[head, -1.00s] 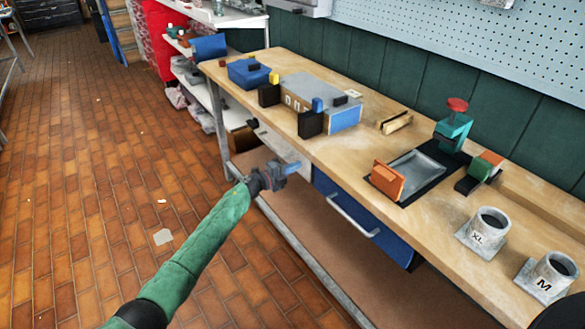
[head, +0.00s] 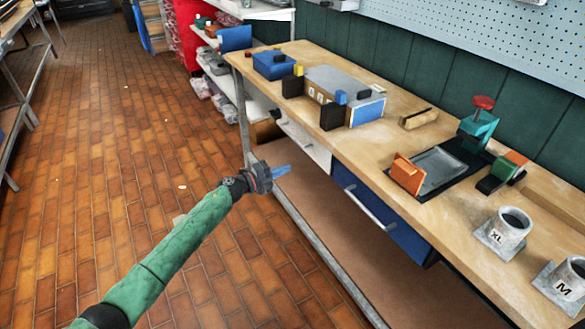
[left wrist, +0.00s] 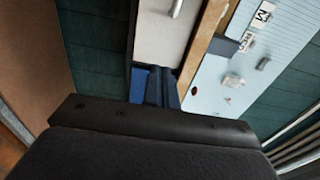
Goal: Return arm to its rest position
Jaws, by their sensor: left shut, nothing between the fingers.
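My left arm, in a green sleeve, reaches in from the lower left of the head view. My left gripper (head: 280,173) is shut and empty, with blue fingertips. It is in front of the workbench (head: 290,215), below the level of the top and left of the blue drawer. In the left wrist view, the blue fingers (left wrist: 155,88) lie together, with the white drawer front (left wrist: 165,40) beyond them. My right gripper is not in view.
On the bench stand a blue box (head: 275,65), a grey box with black blocks (head: 340,85), a clamp fixture with a red knob (head: 478,130), and cups marked XL (head: 505,230) and M (head: 562,285). The blue drawer (head: 385,215) has a protruding handle. The tiled floor (head: 90,170) at left is open.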

